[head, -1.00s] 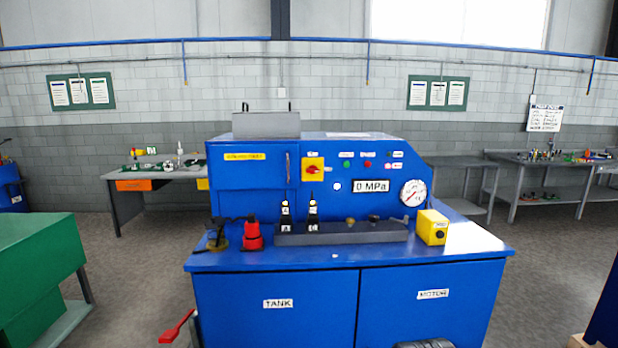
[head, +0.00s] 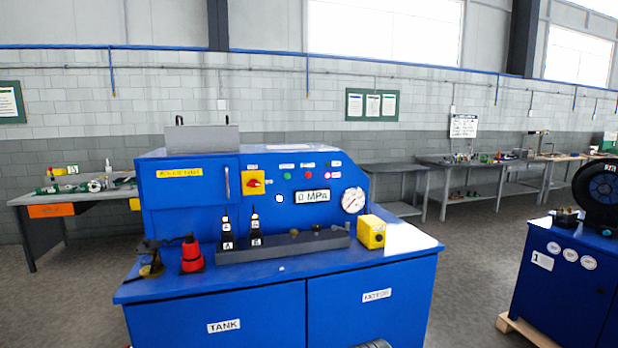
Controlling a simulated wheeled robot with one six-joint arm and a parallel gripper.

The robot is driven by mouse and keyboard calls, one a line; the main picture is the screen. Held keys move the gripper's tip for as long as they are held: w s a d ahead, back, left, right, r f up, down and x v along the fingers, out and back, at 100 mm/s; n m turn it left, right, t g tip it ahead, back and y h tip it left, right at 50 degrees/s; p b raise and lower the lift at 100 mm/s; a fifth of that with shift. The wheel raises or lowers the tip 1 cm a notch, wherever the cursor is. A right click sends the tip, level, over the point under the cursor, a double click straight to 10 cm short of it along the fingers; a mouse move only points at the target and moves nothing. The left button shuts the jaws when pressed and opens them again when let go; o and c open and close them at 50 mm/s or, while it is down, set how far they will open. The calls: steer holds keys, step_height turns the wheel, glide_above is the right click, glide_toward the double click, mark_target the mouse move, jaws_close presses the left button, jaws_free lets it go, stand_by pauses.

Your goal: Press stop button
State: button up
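A blue machine bench (head: 250,286) stands ahead with an upright control panel. On the panel sit a green button (head: 287,176) and a red button (head: 308,175), side by side; their small labels are too small to read. A red rotary switch on a yellow plate (head: 255,183) is to their left. A round gauge (head: 353,200) and a "0 MPa" label (head: 312,196) are below and to the right. A yellow box (head: 371,232) stands on the bench top, its top face not readable. My gripper is not in view.
Another blue cabinet (head: 566,280) on a pallet is at right. Floor between the two is open.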

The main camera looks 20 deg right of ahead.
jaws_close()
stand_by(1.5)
